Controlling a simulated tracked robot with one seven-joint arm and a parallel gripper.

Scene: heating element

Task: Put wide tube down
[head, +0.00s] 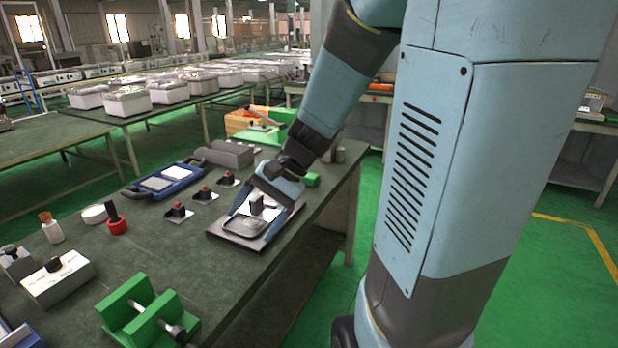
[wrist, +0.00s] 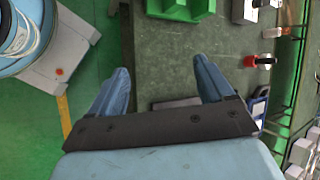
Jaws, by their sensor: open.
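My gripper (head: 252,224) is open, with its two blue fingers spread and pointing down at a flat grey metal plate (head: 215,233) near the table's right edge. A silvery rounded shape (head: 245,227) lies on the plate between the fingers; it may be the wide tube, but I cannot tell for sure. A small block with a dark knob (head: 257,206) shows beside it, partly behind the fingers. In the wrist view my gripper (wrist: 162,68) is open and nothing is held between its fingertips. A bit of grey plate (wrist: 176,102) shows low between the fingers.
Bare tabletop lies left of the plate.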

